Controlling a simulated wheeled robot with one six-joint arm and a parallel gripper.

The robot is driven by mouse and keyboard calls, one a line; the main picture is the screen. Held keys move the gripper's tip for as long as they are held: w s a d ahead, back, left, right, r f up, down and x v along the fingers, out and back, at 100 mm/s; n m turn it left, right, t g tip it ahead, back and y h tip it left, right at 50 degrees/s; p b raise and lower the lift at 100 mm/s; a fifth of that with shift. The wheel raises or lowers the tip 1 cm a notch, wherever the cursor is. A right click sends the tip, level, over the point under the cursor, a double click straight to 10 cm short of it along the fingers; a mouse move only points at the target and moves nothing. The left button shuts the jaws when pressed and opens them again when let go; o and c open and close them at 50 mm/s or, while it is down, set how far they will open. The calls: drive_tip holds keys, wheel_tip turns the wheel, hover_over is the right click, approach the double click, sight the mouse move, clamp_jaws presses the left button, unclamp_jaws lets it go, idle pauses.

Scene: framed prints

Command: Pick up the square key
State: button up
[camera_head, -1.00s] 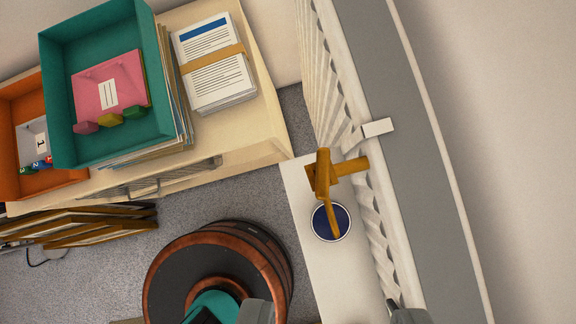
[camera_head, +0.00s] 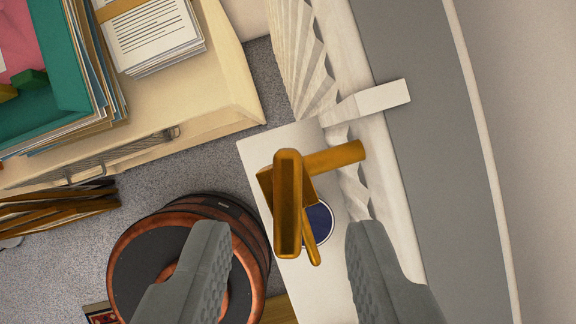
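A golden-brown key-like piece (camera_head: 287,200) with a crossbar and a thin rod stands over a dark blue disc (camera_head: 320,222) with a pale rim. I take this piece to be the square key; its lower parts are partly hidden by its own upright bar. The disc is on a narrow white ledge (camera_head: 262,150). My gripper (camera_head: 289,235) is open, with one grey finger left of the piece and one right of it. Neither finger appears to touch it.
A white block (camera_head: 382,99) juts out just above and right of the piece, beside a pleated white surface (camera_head: 303,60). A dark round barrel-like object (camera_head: 150,255) lies left, below the ledge. A cream cabinet (camera_head: 225,75) with papers (camera_head: 155,40) and a teal tray (camera_head: 70,80) is upper left.

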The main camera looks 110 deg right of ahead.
sight(287, 208)
drive_tip(key=x, duration=0.4)
drive_tip(key=shift+a+f, duration=0.15)
drive_tip(key=shift+f, duration=0.05)
drive_tip(key=shift+c, duration=0.5)
clamp_jaws()
drive_tip(key=shift+r, duration=0.1)
